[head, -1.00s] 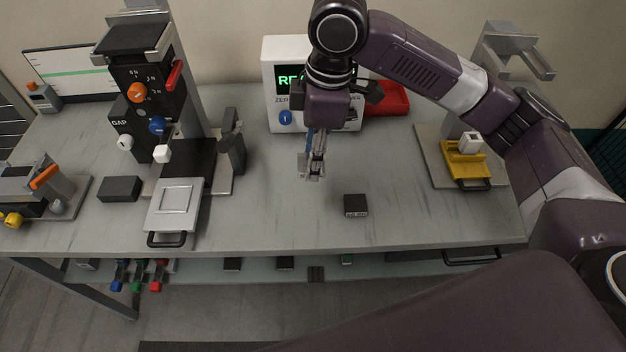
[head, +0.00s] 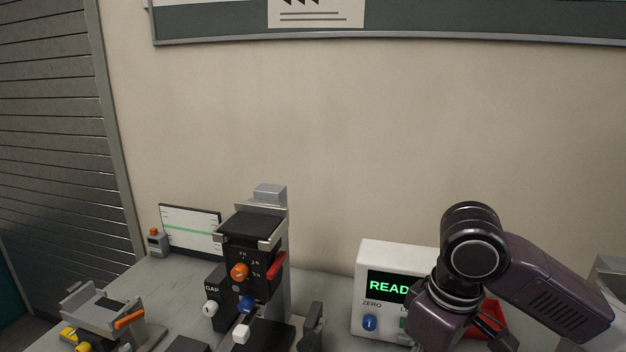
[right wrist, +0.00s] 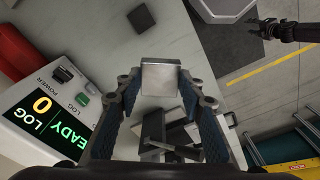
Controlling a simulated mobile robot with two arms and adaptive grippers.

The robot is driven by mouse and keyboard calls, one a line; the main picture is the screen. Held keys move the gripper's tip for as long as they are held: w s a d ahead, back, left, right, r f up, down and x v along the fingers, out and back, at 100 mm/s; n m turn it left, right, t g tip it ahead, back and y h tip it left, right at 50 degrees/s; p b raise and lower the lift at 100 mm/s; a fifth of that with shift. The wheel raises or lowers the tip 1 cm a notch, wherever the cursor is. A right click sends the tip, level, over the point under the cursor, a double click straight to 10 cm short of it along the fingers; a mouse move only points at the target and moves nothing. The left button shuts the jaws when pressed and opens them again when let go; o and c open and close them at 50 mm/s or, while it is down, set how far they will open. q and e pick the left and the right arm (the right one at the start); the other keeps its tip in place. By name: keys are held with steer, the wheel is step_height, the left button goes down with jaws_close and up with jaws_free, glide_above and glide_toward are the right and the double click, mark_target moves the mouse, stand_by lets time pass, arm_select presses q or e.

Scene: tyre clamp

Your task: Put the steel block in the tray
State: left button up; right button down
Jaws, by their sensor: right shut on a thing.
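The steel block (right wrist: 161,78) is a pale grey metal piece in the right wrist view. My right gripper (right wrist: 160,88) is shut on it, one finger on each side, above the grey bench. In the head view the right arm's wrist (head: 445,305) is in front of the readout box; its fingers are below the frame. A dark gripper (right wrist: 264,28), which appears to be my left one, shows at the top right of the right wrist view, over the floor. I cannot tell whether it is open. I cannot make out the tray clearly in either current view.
The white readout box (head: 395,262) shows READY, with a red item (head: 490,318) behind my arm. The black GAP device (head: 255,265) stands left of it, and a grey fixture with an orange handle (head: 105,305) at far left. A dark block (right wrist: 141,18) lies on the bench.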

steer(key=s+d+m, duration=0.1)
steer(key=m, duration=0.1)
steer(key=d+m, duration=0.1)
steer(key=m, duration=0.2)
steer(key=s+d+f+m, duration=0.1)
steer(key=m, duration=0.2)
steer(key=shift+s+f+h, duration=0.1)
steer(key=shift+s+h, duration=0.2)
steer(key=shift+h, duration=0.1)
steer(key=shift+a, duration=0.15)
stand_by(0.4)
stand_by(0.5)
